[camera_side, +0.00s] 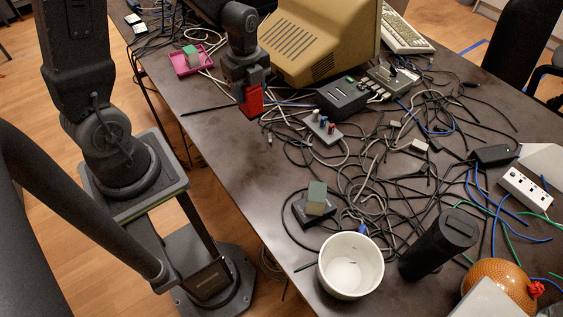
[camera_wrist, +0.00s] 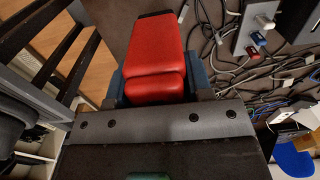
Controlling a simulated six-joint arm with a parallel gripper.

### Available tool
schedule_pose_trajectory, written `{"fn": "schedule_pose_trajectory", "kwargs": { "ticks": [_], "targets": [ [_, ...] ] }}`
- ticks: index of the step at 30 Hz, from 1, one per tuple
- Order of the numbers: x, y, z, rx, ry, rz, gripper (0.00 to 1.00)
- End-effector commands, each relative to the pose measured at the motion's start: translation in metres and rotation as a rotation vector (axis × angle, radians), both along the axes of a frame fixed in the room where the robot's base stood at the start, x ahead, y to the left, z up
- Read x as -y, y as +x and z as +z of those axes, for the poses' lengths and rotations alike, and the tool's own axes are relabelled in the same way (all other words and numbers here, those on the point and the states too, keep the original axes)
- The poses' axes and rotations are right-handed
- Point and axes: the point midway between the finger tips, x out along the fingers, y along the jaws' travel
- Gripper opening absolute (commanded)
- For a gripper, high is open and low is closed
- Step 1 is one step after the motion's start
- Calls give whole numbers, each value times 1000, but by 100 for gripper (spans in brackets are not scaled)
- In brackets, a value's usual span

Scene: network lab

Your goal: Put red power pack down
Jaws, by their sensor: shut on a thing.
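The red power pack (camera_side: 252,101) is a small red block held in my gripper (camera_side: 249,92), above the table near its left edge. In the wrist view the red power pack (camera_wrist: 156,60) fills the upper middle, rounded and red with a dark far end. My gripper (camera_wrist: 158,88) is shut on it, with a blue-grey finger on each side. The pack appears to be clear of the table, but the exact gap below it is hard to tell.
A pink tray (camera_side: 181,70) with a green-topped block stands behind left. A beige monitor (camera_side: 310,45), a black box (camera_side: 342,98) and a grey switch panel (camera_side: 322,129) are close by on the right. Tangled cables cover the table's middle; the near left table (camera_side: 228,158) is bare.

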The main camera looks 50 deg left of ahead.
Motion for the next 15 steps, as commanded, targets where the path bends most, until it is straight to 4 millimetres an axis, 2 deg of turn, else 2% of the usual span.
{"fn": "schedule_pose_trajectory", "kwargs": {
  "ticks": [3, 7, 15],
  "targets": [
    [-2, -16, -1, 2, 0, 14, 10],
    [7, -18, -7, -1, -1, 12, 10],
    [59, -1, -41, -4, -1, 7, 10]
  ]
}}
